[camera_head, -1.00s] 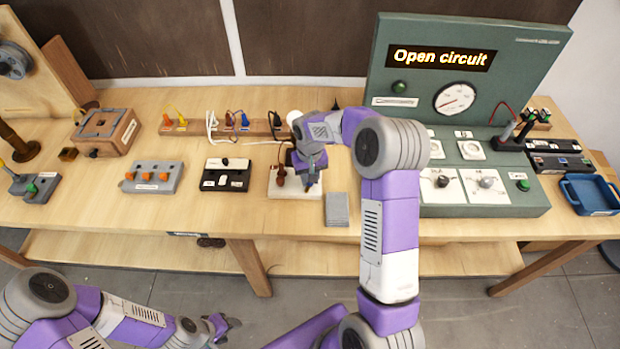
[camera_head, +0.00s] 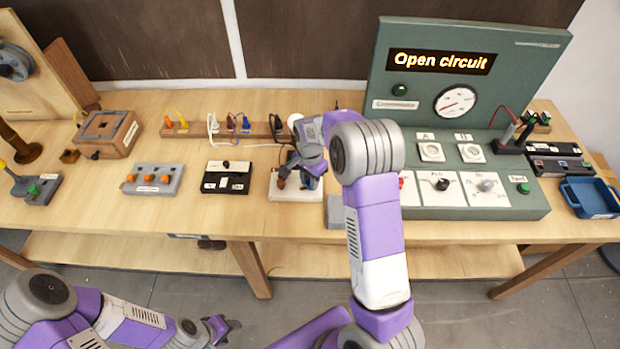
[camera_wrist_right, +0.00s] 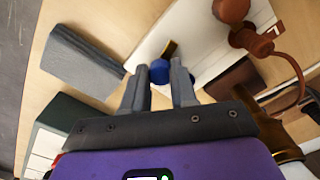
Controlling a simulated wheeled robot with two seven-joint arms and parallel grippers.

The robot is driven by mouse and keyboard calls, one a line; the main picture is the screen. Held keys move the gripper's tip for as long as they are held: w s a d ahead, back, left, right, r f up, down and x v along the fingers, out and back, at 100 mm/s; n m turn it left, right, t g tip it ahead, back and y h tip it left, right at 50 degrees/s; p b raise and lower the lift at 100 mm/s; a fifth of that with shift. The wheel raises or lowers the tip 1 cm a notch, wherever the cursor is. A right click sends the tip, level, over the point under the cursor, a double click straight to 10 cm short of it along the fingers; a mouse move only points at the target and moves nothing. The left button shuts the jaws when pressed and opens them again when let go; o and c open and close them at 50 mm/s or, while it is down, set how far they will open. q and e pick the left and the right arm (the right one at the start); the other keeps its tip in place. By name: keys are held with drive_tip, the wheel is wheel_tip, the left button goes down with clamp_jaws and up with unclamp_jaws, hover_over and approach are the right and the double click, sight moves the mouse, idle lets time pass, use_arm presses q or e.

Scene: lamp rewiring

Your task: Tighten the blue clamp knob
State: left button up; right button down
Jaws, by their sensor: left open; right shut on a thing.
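The blue clamp knob (camera_wrist_right: 159,72) shows in the right wrist view between the two fingers of my right gripper (camera_wrist_right: 160,78). The fingers are shut on it, one on each side. The knob sits by the edge of a white board (camera_wrist_right: 150,45), next to a small brass-coloured piece. In the head view the right gripper (camera_head: 309,178) is over the white board (camera_head: 290,193), and the knob itself is hidden or too small to tell there. My left gripper (camera_head: 226,325) is open and empty, low in front of the table.
A brown lamp part with a cord (camera_wrist_right: 252,40) stands on the white board beside my right gripper. A grey block (camera_head: 336,212) lies just right of the board. A black switch box (camera_head: 226,178) is to the left. The green test panel (camera_head: 470,75) reads "Open circuit".

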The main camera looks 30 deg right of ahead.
drive_tip(key=m+p, duration=0.1)
drive_tip(key=m, duration=0.3)
drive_tip(key=shift+w+r+m+p, duration=0.1)
drive_tip(key=shift+r+m+p, duration=0.05)
drive_tip(key=shift+m+p, duration=0.2)
drive_tip(key=m+p, duration=0.3)
drive_tip(key=m, duration=0.2)
drive_tip(key=shift+m, duration=0.25)
drive_tip(key=m+p, duration=0.3)
drive_tip(key=m, duration=0.2)
drive_tip(key=shift+w, duration=0.1)
drive_tip(key=m+p, duration=0.3)
drive_tip(key=m, duration=0.2)
drive_tip(key=shift+d+m, duration=0.1)
drive_tip(key=shift+m, duration=0.2)
drive_tip(key=c, duration=0.9)
unclamp_jaws()
